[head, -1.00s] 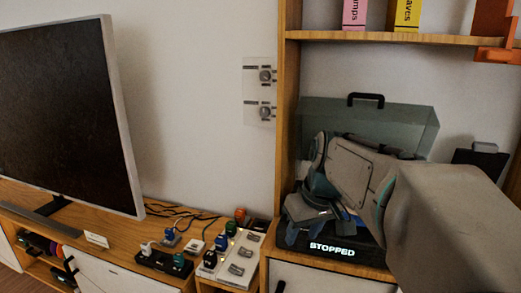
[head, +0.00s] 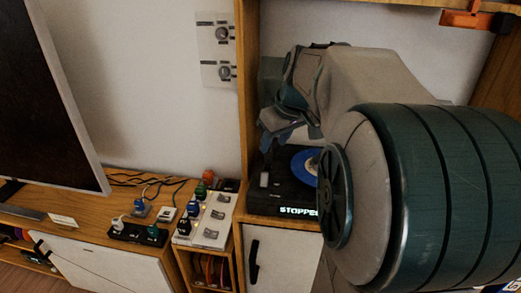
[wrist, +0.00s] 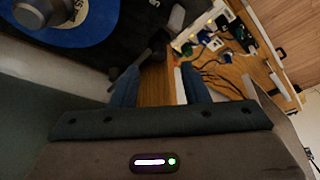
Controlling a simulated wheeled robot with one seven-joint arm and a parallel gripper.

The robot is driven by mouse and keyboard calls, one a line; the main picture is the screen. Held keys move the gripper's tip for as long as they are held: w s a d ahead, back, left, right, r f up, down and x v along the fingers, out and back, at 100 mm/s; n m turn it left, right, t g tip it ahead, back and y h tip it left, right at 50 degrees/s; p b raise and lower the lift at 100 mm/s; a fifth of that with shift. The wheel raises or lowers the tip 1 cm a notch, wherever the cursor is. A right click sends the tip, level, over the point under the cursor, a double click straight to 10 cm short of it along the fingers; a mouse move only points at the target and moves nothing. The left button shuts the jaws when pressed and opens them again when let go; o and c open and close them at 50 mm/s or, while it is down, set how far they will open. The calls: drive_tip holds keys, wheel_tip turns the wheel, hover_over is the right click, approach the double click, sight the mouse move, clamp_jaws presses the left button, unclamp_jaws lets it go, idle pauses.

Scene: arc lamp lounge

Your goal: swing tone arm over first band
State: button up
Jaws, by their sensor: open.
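The record player (head: 268,203) is a black deck with a lit "STOPPED" sign, on the shelf right of the wooden upright. A blue record (head: 303,165) lies on it, partly hidden by my arm; it also shows at top left in the wrist view (wrist: 75,36). A small grey part (wrist: 176,18) stands at the deck's edge in the wrist view; I cannot tell whether it belongs to the tone arm. In the head view my gripper (head: 286,138) is above the deck's back left.
A white panel (head: 212,220) with several plugs and switches stands left of the deck. A black power strip (head: 138,234) and loose cables lie on the wooden cabinet. A large screen (head: 40,100) is at left. The wooden upright (head: 247,120) is close to my gripper.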

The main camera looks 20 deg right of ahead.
sight(269, 155)
drive_tip(key=x, duration=0.5)
drive_tip(key=shift+f+b, duration=0.25)
drive_tip(key=shift+b, duration=0.05)
clamp_jaws()
